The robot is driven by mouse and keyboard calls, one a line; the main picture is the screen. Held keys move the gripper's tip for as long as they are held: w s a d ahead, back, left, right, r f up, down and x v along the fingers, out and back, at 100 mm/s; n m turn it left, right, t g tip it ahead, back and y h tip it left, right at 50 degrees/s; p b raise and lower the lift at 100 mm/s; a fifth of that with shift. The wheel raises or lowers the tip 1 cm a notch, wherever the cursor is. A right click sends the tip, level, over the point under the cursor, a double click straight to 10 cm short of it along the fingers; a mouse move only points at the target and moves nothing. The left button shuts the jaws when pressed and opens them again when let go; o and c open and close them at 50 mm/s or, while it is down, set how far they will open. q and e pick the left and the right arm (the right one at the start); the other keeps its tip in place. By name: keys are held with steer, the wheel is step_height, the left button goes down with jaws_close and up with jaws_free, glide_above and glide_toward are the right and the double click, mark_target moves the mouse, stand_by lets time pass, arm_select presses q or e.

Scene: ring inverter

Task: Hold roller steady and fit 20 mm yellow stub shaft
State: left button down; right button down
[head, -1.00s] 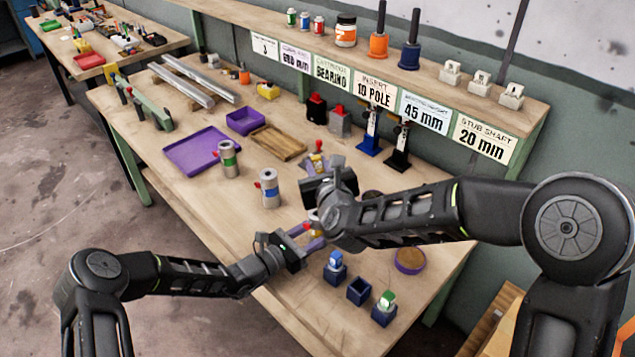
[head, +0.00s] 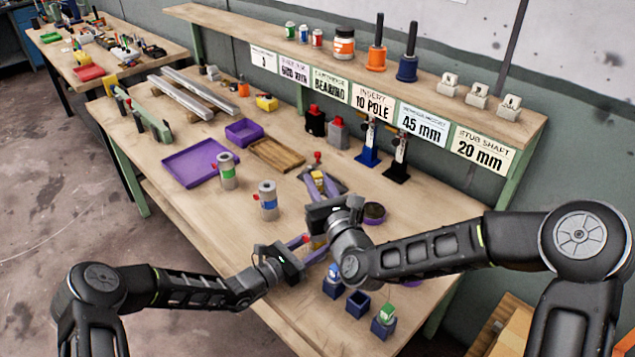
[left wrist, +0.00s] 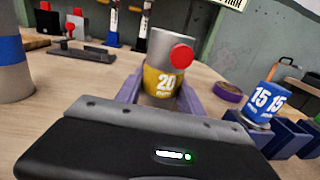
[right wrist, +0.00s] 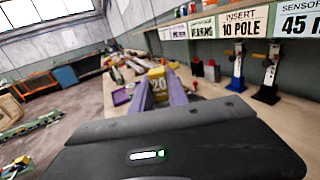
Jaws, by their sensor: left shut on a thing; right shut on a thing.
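My left gripper (head: 312,246) is shut on the grey roller (left wrist: 172,50), which has a yellow band marked 20 and a red knob. The roller stands slightly tilted between the purple fingers in the left wrist view; the head view mostly hides it behind the grippers. My right gripper (head: 320,183) is shut on the yellow stub shaft (right wrist: 157,82), marked 20, between its purple fingers in the right wrist view. The right gripper is above and behind the left one, its fingers pointing toward the back of the table. The shaft appears apart from the roller.
Rollers with green (head: 226,172) and blue (head: 268,202) bands stand to the left. A blue stub shaft (left wrist: 262,100) and a green one (head: 386,309) sit in holders, with an empty holder (head: 358,303) between. A purple tray (head: 196,163) and wooden tray (head: 277,155) lie farther back.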

steer(key=shift+f, duration=2.85)
steer(key=shift+f, duration=2.7)
steer(key=c, duration=1.2)
jaws_free()
steer(key=shift+s, duration=0.15)
steer(key=v, duration=1.1)
steer(key=shift+s+d, duration=0.15)
steer(key=shift+s, duration=0.25)
